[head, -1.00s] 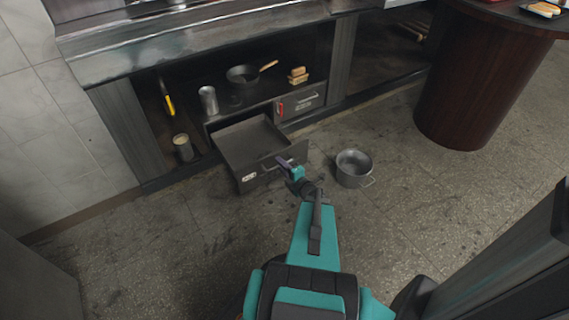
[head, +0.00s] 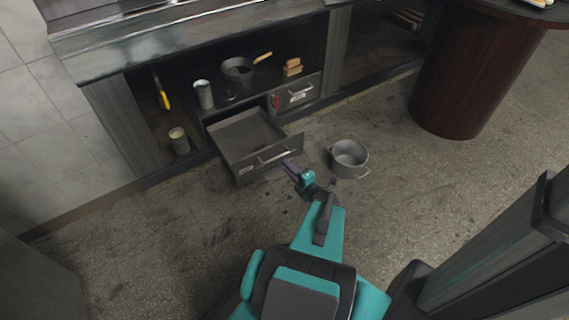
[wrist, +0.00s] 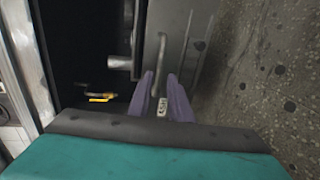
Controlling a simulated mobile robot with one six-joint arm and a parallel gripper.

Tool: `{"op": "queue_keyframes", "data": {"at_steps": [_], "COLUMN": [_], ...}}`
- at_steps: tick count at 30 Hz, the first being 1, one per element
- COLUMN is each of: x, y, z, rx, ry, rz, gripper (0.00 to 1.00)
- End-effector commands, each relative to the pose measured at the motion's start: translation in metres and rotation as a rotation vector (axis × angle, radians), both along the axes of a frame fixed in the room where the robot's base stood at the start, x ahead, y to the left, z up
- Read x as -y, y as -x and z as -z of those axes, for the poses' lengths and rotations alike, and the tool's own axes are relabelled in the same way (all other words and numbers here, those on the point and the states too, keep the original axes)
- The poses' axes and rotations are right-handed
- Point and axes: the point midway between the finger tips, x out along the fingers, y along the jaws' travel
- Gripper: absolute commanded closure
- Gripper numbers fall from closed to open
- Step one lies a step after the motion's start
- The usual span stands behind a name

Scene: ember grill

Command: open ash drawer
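The ash drawer (head: 247,132) is pulled well out of the cabinet at floor level. Its inside looks empty. Its front has a bar handle (head: 274,155) and a small white label; the handle also shows in the wrist view (wrist: 158,62). My gripper (head: 289,167) is just in front of the drawer front, near the right end of the handle, and looks apart from it. In the wrist view its two purple fingers (wrist: 164,85) stand apart with nothing held between them. The handle bar and the label appear beyond and between the fingers.
A grey pot (head: 349,157) stands on the floor right of the drawer. A closed smaller drawer (head: 297,93) is at the upper right. The shelf holds a pan (head: 238,70) and a metal canister (head: 204,95). A round dark pedestal (head: 455,90) stands right. The front floor is clear.

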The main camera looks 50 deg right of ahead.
Motion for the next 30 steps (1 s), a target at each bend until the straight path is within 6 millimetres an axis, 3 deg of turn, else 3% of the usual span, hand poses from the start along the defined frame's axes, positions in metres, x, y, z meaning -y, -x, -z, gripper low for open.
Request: {"op": "queue_keyframes", "data": {"at_steps": [12, 30], "x": [-0.012, -0.014], "y": [0.039, 0.044], "z": [-0.010, -0.009], "rx": [0.000, 0.000], "ry": [-0.001, -0.001], "rz": [0.002, 0.001], "gripper": [0.81, 0.81]}}
